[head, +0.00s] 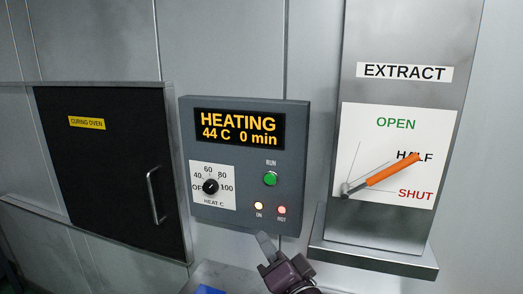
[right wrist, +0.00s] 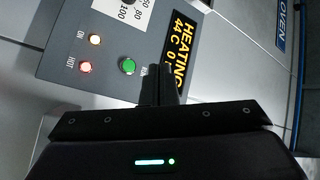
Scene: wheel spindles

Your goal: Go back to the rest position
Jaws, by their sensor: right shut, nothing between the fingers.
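My right gripper (head: 265,240) shows at the bottom middle of the head view, just below the grey control box (head: 235,218). It is shut and empty. In the right wrist view its closed fingers (right wrist: 160,82) stand in front of the box, beside the green RUN button (right wrist: 128,66); I cannot tell the gap there. The box's display (head: 238,129) reads HEATING, 44 C, 0 min. The ON and HOT lamps are lit. My left gripper is not in either view.
A black curing oven door (head: 100,170) with a bar handle (head: 156,195) is shut on the left. On the right, an EXTRACT panel (head: 420,120) has an orange lever (head: 393,168) pointing near HALF. A metal ledge (head: 372,258) juts out below it.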

